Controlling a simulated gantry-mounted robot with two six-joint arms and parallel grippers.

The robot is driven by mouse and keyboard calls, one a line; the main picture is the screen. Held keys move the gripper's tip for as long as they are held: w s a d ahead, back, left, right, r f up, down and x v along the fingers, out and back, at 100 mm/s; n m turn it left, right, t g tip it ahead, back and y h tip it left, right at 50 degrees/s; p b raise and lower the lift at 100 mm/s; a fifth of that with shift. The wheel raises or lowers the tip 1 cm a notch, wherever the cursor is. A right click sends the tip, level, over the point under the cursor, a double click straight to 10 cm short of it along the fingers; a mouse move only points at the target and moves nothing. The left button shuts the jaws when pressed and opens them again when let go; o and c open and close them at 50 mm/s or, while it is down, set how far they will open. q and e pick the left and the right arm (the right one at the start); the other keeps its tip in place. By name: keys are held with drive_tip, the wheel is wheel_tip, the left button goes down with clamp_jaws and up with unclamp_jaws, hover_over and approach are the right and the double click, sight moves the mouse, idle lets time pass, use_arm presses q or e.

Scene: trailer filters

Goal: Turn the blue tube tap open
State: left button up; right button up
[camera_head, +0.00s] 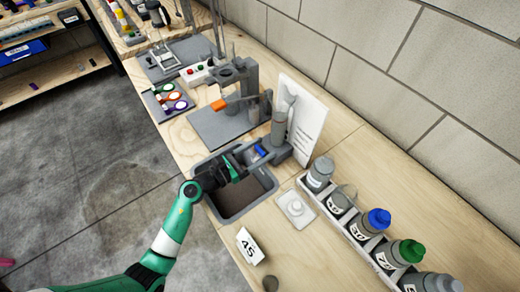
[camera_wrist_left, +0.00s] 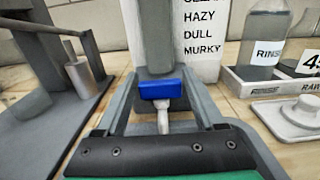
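The blue tap handle (camera_head: 261,150) is on the grey tube fixture (camera_head: 278,130) at the back edge of the grey sink (camera_head: 268,189). In the left wrist view the blue handle (camera_wrist_left: 160,89) is straight ahead, with a pale spout below it. My left gripper (camera_head: 240,167) is over the sink, just in front of the handle. It looks open and empty, with a clear gap in the middle of the left wrist view (camera_wrist_left: 162,122). Contact with the handle cannot be made out. My right gripper is not in view.
A white sign (camera_head: 306,120) stands behind the tube. A rack of grey bottles (camera_head: 362,230) is to the right, with a small pale stand (camera_head: 295,208) beside the sink. A grey fixture with an orange part (camera_head: 218,104) stands to the left. A card (camera_head: 250,246) is near the front edge.

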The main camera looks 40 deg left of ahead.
use_arm(q)
drive_tip(key=c, duration=1)
drive_tip(key=shift+d+r+n+y+p, duration=0.15)
drive_tip(key=shift+n+y+p, duration=0.35)
drive_tip(key=shift+y+p, duration=0.3)
drive_tip(key=n+y+p, duration=0.1)
drive_tip(key=y+p, duration=0.1)
drive_tip(key=shift+n+y+p, duration=0.35)
drive_tip(key=shift+n+y, duration=0.05)
drive_tip(key=shift+n+y+p, duration=0.55)
drive_tip(key=shift+n+y, duration=0.05)
drive_tip(key=shift+y, duration=0.4)
drive_tip(key=shift+n+g+y+p, duration=0.45)
drive_tip(key=shift+n+y, duration=0.45)
drive_tip(key=shift+y, duration=0.3)
drive_tip(key=shift+f+y, duration=0.2)
drive_tip(key=shift+y, duration=0.1)
drive_tip(key=o, duration=1.4)
